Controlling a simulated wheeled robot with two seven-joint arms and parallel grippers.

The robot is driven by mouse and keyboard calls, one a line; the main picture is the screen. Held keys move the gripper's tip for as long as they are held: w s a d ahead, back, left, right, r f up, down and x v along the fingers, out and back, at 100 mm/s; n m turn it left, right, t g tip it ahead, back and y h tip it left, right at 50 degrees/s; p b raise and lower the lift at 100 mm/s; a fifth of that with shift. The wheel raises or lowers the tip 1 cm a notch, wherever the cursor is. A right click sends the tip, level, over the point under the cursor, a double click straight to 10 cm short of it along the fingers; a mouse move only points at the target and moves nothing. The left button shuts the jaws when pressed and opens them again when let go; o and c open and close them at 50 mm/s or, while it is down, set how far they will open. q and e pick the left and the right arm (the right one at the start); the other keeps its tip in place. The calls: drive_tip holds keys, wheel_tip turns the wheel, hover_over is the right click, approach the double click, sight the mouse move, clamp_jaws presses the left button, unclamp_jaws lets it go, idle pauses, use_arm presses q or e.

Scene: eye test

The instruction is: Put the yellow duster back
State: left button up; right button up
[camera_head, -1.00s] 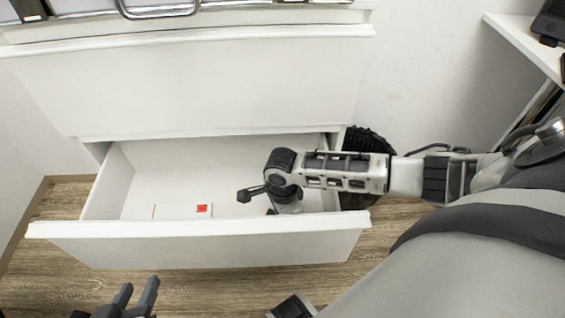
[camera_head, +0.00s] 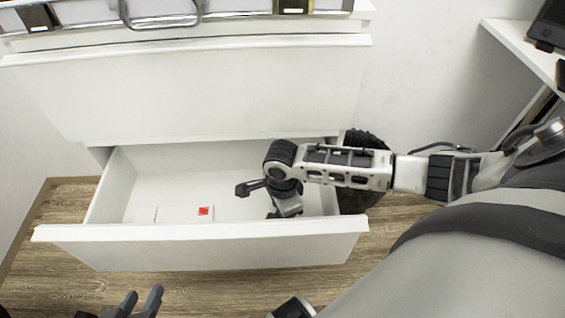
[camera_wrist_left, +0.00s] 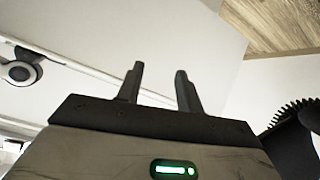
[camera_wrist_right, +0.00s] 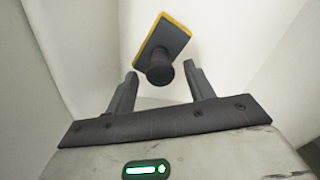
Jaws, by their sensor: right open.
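The yellow duster (camera_wrist_right: 172,36) shows in the right wrist view as a dark grey pad with a yellow edge and a dark round handle. My right gripper (camera_wrist_right: 161,76) is open, with its fingertips on either side of the handle in the picture. I cannot tell whether the handle is between the fingers or just beyond them. In the head view my right arm reaches into the open drawer (camera_head: 200,232), and the duster cannot be made out there. My left gripper (camera_head: 145,291) is open and empty, low at the left in front of the drawer; it also shows in the left wrist view (camera_wrist_left: 160,70).
A small white item with a red mark (camera_head: 204,211) lies in the drawer. A closed drawer front (camera_head: 210,90) is above it. A dark bristly round object (camera_head: 362,200) stands right of the cabinet. A white shelf (camera_head: 520,45) is at upper right. Wood floor lies in front.

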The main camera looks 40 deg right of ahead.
wheel_tip(320, 180, up, 3)
drive_tip(key=shift+f+p, duration=0.1)
drive_tip(key=shift+p, duration=0.3)
wheel_tip(320, 180, up, 5)
drive_tip(key=shift+r+p, duration=0.1)
drive_tip(key=shift+p, duration=0.8)
use_arm(q)
drive_tip(key=r, duration=0.1)
drive_tip(key=a+r, duration=0.1)
drive_tip(key=shift+s+a+r+y, duration=0.15)
drive_tip(key=shift+a+r+y, duration=0.05)
drive_tip(key=shift+r+y, duration=0.2)
